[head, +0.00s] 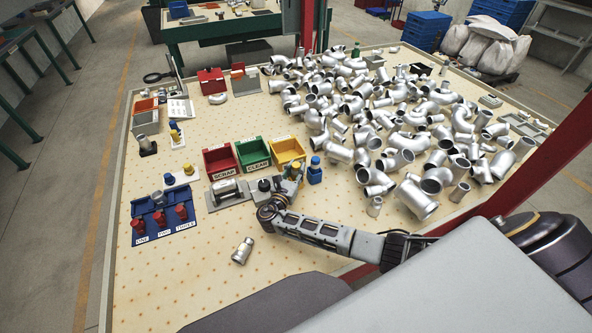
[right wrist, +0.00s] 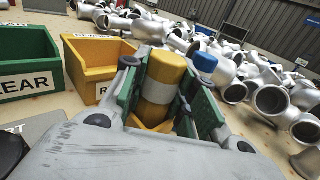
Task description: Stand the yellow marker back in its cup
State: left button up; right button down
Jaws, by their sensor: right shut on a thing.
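The yellow marker (right wrist: 165,70), thick with a white band, is held between the green-padded fingers of my right gripper (right wrist: 165,105). It also shows small in the head view (head: 297,165), and its lower end is hidden by the gripper. A blue-topped item (head: 315,162) stands just right of the gripper in a dark blue holder (head: 315,177); its blue top also shows behind the right finger in the wrist view (right wrist: 206,62). I cannot tell whether that holder is the marker's cup. My left gripper is out of view.
Red (head: 219,161), green (head: 252,153) and yellow (head: 287,150) bins stand behind the gripper. Metal pipe fittings (head: 400,145) crowd the table's right side. A blue rack (head: 162,222) is at left. A loose fitting (head: 242,251) lies in front, with clear table around it.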

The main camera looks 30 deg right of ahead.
jog(key=c, duration=1.1)
grip_release()
jog(key=shift+c, duration=0.2)
jog(key=shift+f+b, duration=0.1)
jog(key=shift+b, duration=0.25)
jog(key=b+v, duration=0.1)
jog(key=v, duration=1.2)
jog(key=shift+s+a+f, duration=0.15)
jog(key=shift+a, duration=0.25)
jog(key=shift+s, duration=0.1)
